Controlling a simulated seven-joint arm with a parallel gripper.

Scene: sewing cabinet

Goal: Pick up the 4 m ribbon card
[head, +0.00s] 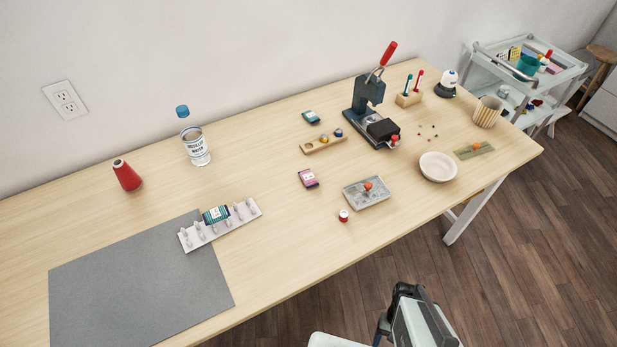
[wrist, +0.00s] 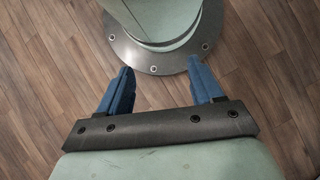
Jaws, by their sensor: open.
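Three small cards that look like ribbon cards are on the table in the head view. One teal card with a pale label (head: 216,215) rests on a white pegged rack (head: 190,241). A smaller teal and dark card (head: 311,117) lies at the back, near the middle. A pink and dark card (head: 308,178) lies in front of it. Their lettering is too small to read, so I cannot tell which is the 4 m one. In the wrist view my gripper (wrist: 161,78) is open and empty, its blue fingers apart above the wooden floor, away from the cards.
A grey mat (head: 140,290) covers the front left. A bottle (head: 195,145) and red thread cone (head: 127,175) stand behind. A wooden holder (head: 323,143), lever press (head: 370,105), grey tray (head: 358,195) and bowl (head: 437,168) stand around the two loose cards.

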